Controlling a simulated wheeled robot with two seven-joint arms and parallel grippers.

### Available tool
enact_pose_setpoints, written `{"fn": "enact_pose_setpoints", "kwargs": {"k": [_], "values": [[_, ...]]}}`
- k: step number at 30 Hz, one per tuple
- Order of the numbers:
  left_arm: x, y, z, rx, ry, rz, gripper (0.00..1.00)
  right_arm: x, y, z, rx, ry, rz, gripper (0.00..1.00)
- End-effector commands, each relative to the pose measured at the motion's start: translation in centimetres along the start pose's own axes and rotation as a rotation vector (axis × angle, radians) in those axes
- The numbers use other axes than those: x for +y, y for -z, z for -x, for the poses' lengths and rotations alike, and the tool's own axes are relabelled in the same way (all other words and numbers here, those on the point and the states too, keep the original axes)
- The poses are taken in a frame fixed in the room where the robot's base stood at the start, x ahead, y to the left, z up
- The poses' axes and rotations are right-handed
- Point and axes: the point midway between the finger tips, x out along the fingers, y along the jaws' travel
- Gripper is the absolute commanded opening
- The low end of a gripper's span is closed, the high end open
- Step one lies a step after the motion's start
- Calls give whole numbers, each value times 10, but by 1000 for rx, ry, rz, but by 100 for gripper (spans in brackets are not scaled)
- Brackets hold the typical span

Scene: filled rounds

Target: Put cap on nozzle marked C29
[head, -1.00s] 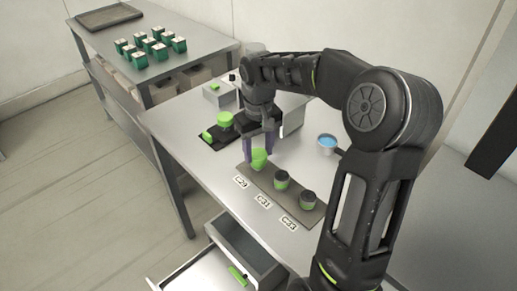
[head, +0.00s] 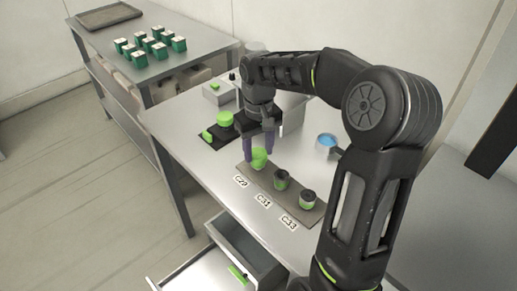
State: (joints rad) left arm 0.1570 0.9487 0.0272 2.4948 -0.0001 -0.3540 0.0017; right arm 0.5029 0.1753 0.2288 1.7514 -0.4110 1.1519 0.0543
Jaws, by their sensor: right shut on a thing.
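My right gripper (head: 260,155) points down over the left end of a dark strip (head: 295,208) on the metal table. Its fingers are closed around a green piece (head: 259,159), seemingly the cap, at the place labelled C29 (head: 241,181). The fingers and the piece hide the nozzle there, so I cannot tell whether the cap sits on it. My left gripper is not in view.
A dark mat (head: 208,145) with green pieces lies behind left of the strip. A pan with blue contents (head: 326,141) stands right. An open drawer (head: 232,262) juts out below the front edge. A side table (head: 185,60) carries several green boxes.

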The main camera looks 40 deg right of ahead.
Motion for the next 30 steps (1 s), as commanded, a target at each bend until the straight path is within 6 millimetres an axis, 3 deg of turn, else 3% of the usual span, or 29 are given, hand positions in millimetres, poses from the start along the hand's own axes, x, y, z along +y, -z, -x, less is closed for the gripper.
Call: {"fn": "enact_pose_setpoints", "kwargs": {"k": [10, 11, 20, 25, 30], "values": [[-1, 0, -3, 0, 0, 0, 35, 0, 0, -5, 0, 0, 1, 8], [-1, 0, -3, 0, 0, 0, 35, 0, 0, -4, 0, 0, 1, 48], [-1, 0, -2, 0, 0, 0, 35, 0, 0, -4, 0, 0, 1, 72], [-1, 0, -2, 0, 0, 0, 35, 0, 0, -4, 0, 0, 0, 72], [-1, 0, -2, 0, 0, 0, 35, 0, 0, -4, 0, 0, 0, 85]]}}
